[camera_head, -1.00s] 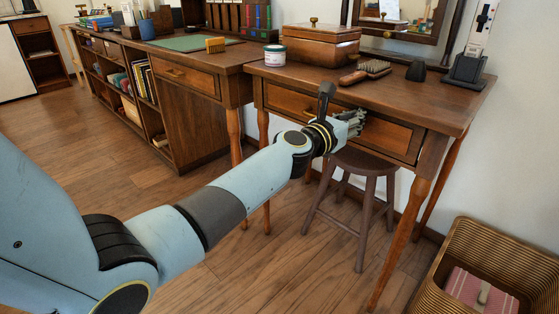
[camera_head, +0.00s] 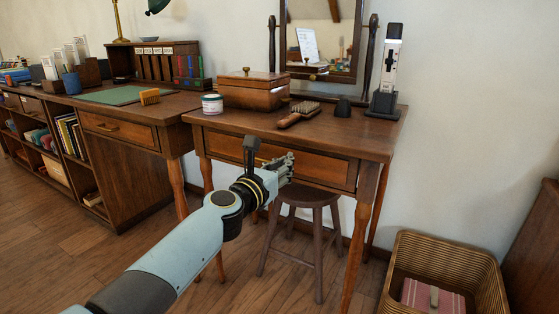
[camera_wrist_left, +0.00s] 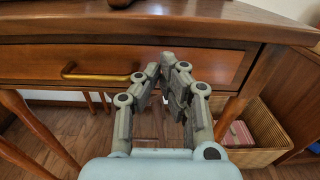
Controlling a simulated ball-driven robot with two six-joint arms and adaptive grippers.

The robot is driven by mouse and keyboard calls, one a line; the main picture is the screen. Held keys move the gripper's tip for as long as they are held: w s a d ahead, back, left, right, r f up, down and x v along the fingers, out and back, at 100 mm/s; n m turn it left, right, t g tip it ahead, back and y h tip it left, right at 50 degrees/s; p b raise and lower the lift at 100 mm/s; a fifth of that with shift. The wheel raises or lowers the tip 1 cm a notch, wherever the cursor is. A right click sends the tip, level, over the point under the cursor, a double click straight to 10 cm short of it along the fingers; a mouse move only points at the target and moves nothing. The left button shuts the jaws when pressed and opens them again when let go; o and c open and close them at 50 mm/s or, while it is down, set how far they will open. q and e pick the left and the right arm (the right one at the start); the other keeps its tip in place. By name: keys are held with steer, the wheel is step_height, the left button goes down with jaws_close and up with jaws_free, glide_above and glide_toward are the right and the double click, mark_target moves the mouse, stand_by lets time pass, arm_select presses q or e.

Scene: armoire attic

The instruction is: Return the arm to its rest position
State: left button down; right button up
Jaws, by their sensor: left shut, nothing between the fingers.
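My left arm comes in from the lower left of the head view. Its gripper (camera_head: 283,166) is in front of the drawer of the small dressing table (camera_head: 341,140). In the left wrist view the gripper (camera_wrist_left: 168,62) has its fingertips together, with nothing held. The drawer front (camera_wrist_left: 205,66) and its brass handle (camera_wrist_left: 97,76) lie beyond the fingers there, and the drawer looks shut. I cannot tell from the wrist view whether the fingers touch it. My right gripper is out of view.
A stool (camera_head: 305,199) stands under the table. A wicker basket (camera_head: 450,258) is on the floor at the right. On the table top are a wooden box (camera_head: 252,93), a jar (camera_head: 212,104), a hairbrush (camera_head: 298,115) and a white device (camera_head: 388,70). Open floor lies in front.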

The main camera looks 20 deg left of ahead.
arm_select(q)
steer(key=shift+s+p, duration=1.25)
steer(key=shift+s, duration=3.5)
steer(key=s+a+f+m+g+y+p, duration=0.1)
steer(key=s+f+m+g+p, duration=0.4)
steer(key=s+f, duration=0.65)
steer(key=s+a+f+m+g+p, duration=0.15)
steer(key=s+f+m+g, duration=0.35)
steer(key=s+f, duration=0.65)
steer(key=s+a+f+m+g+p, duration=0.1)
steer(key=s+f+m, duration=0.3)
steer(key=s+m, duration=0.4)
steer(key=s+a+f+m+g+y, duration=0.1)
steer(key=s+f+m+g, duration=0.3)
steer(key=s+m, duration=0.5)
steer(key=s+a+f+m+g+p, duration=0.1)
steer(key=s+f+m, duration=0.5)
steer(key=s, duration=1)
steer(key=shift+f+m+g+y+p, duration=0.15)
steer(key=shift+m+g+y+p, duration=0.2)
steer(key=shift+m+g, duration=0.65)
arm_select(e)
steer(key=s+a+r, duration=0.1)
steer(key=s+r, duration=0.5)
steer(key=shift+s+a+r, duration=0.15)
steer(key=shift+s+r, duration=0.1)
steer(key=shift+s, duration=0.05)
arm_select(q)
steer(key=shift+w, duration=0.15)
